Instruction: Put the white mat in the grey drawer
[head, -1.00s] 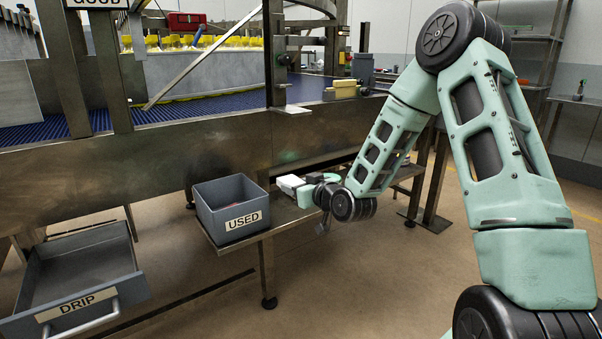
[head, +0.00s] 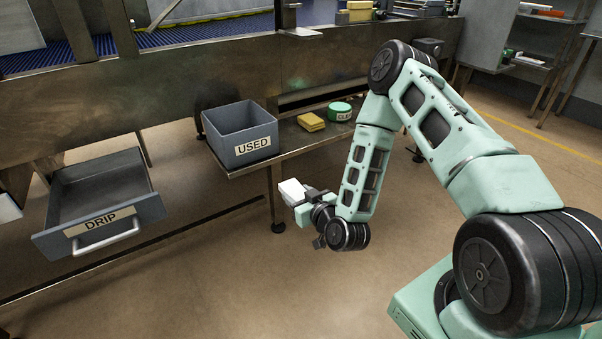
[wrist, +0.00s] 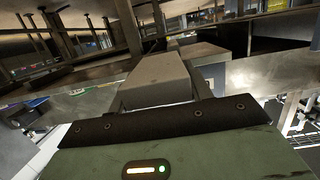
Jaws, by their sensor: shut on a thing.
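The white mat (head: 292,191) shows as a small pale block at the end of my gripper (head: 298,197). My gripper is shut on it and holds it in the air, clear of the low shelf's front edge. In the wrist view a pale block (wrist: 157,78) stands out beyond the dark palm edge; the fingertips are not clear there. The grey drawer (head: 150,213), labelled DRIP, is pulled open at the left in the head view. Its visible inside is empty. My gripper is well to the right of the drawer.
A grey bin (head: 240,135) labelled USED stands on the low metal shelf (head: 275,158), between drawer and gripper. Yellow pads (head: 311,122) and a green round thing (head: 340,111) lie on that shelf. A shelf leg (head: 276,200) reaches the floor. Floor before the drawer is clear.

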